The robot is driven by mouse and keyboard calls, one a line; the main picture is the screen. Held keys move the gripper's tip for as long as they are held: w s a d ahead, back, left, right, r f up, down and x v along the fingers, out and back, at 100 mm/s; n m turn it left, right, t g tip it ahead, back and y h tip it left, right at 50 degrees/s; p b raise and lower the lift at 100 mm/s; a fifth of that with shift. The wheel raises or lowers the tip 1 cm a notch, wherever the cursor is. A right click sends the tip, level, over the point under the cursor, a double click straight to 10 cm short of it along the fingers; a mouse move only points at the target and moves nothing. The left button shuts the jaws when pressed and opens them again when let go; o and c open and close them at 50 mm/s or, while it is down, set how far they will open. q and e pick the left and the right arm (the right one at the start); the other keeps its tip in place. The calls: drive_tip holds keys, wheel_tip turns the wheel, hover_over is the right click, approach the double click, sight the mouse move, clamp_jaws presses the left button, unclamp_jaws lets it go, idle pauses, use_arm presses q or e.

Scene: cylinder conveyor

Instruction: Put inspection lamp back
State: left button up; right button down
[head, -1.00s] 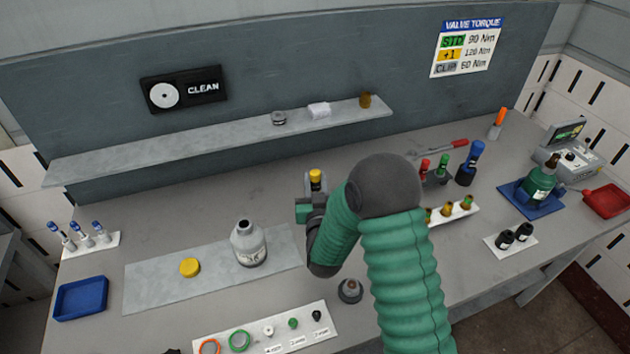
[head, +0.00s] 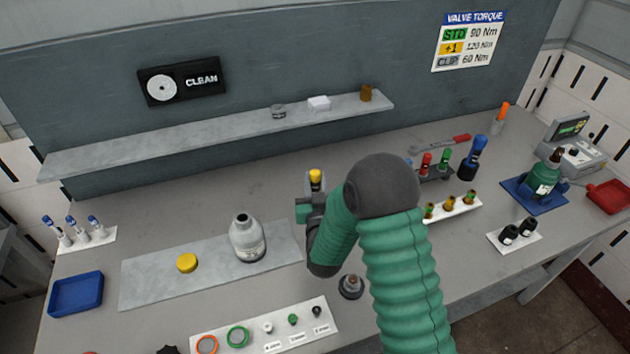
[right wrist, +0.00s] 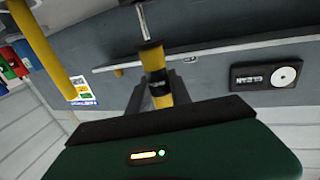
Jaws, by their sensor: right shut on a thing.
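My right gripper (head: 314,192) is over the middle of the bench, its green arm coming in from the lower right. It is shut on a slim yellow-topped thing (head: 315,175), which looks like the inspection lamp. In the right wrist view the held thing (right wrist: 157,75) shows as a yellow and black banded body, directly in front of the gripper, with a thin metal rod beyond it. The gripper and arm hide its lower part in the head view, so I cannot tell if it touches the bench. My left gripper is not seen.
A grey bottle (head: 247,239) and yellow cap (head: 187,263) are on a grey mat (head: 140,283) to the left. A small dark fitting (head: 351,286) stands below the arm. Valve racks, a green bottle (head: 545,177) and a red tray (head: 608,196) are right. A shelf (head: 200,131) runs behind.

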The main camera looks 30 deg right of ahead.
drive_tip(key=shift+f+b, duration=1.8)
drive_tip(key=shift+f, duration=0.15)
drive_tip(key=c, duration=1.1)
unclamp_jaws()
drive_tip(key=shift+r, duration=0.1)
drive_tip(key=shift+r+p, duration=2.05)
drive_tip(key=shift+r, duration=0.95)
drive_tip(key=shift+f, duration=0.15)
